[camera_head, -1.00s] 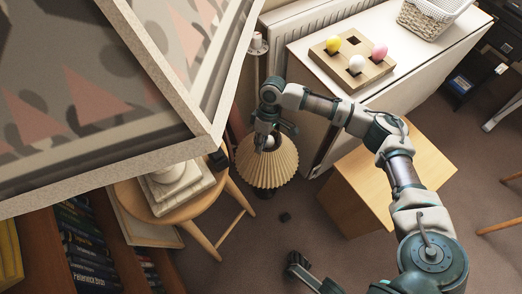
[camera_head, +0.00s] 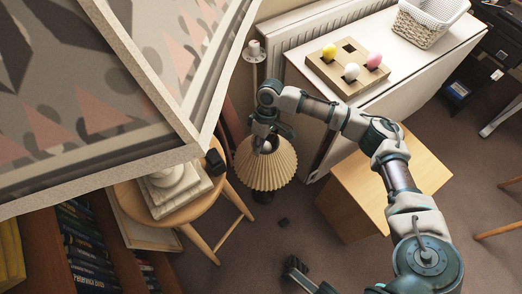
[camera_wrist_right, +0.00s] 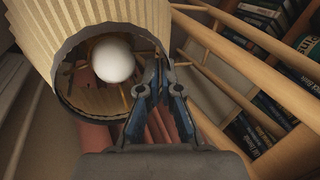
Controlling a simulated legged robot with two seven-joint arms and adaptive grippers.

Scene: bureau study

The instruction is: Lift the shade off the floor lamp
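The cream pleated shade (camera_head: 266,170) of the floor lamp is low beside the round wooden stool, with the lamp's dark base (camera_head: 262,196) beneath it. In the right wrist view the shade (camera_wrist_right: 125,22) shows its open end, and a white bulb (camera_wrist_right: 113,60) is inside it. My right gripper (camera_head: 266,136) is at the shade's upper rim. In the wrist view its fingers (camera_wrist_right: 157,75) are close together and look closed on the rim.
A large patterned framed panel (camera_head: 150,165) blocks the upper left. The wooden stool (camera_head: 196,207) holds a stack and a white object. A pale wooden box (camera_head: 355,200) and a white cabinet (camera_head: 400,80) stand right. A small dark block (camera_head: 284,221) lies on open floor.

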